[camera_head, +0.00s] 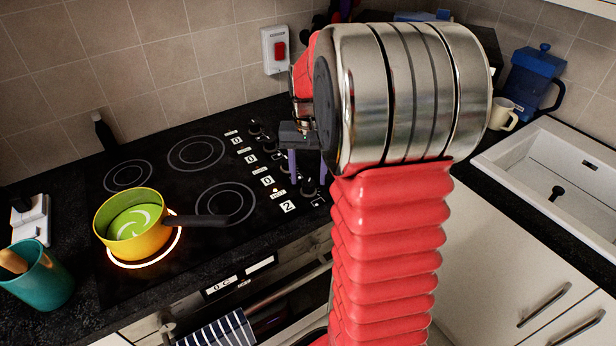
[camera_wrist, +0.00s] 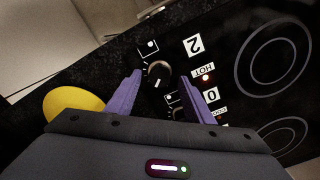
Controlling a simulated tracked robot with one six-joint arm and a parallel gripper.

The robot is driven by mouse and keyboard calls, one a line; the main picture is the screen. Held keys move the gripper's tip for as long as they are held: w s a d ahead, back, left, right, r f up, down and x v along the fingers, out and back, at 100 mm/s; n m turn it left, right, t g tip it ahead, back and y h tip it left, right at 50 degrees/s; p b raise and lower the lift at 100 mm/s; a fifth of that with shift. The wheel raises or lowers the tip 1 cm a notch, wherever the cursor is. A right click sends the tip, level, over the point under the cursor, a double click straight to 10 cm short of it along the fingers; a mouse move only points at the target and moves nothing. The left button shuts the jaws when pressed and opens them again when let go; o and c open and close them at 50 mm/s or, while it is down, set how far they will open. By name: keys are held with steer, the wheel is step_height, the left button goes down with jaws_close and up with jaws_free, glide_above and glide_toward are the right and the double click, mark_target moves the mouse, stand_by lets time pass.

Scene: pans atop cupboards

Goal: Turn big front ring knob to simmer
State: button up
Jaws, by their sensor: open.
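The black control knob (camera_wrist: 159,74) at the front end of the knob row shows in the wrist view between my two purple fingertips, with a pale mark on it. It also shows in the head view (camera_head: 308,188), just below my fingers. My gripper (camera_wrist: 160,76) is open and points down at the knob, one finger on each side. I cannot tell whether the fingers touch it. The front-left ring (camera_head: 172,245) glows orange under a yellow pan (camera_head: 122,236) with green contents.
Other knobs (camera_head: 268,147) run back along the hob's right side. The unlit rings (camera_head: 225,203) are bare. The pan's dark handle (camera_head: 195,220) points right. A teal pot (camera_head: 40,276) stands front left and a white sink (camera_head: 560,175) lies right.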

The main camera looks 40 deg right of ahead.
mark_target(308, 182)
step_height(308, 182, up, 12)
steer(key=shift+r, duration=0.25)
stand_by(0.7)
steer(key=s+a+f+n+t, duration=0.1)
steer(key=s+a+n+t, duration=0.1)
steer(key=s+a, duration=0.6)
steer(key=s+a+f+n+t, duration=0.1)
steer(key=s+a+n+t, duration=0.2)
steer(key=a, duration=1.1)
steer(key=shift+s+f+n+t, duration=0.25)
steer(key=shift+s+n, duration=1.05)
steer(key=shift+s, duration=1.35)
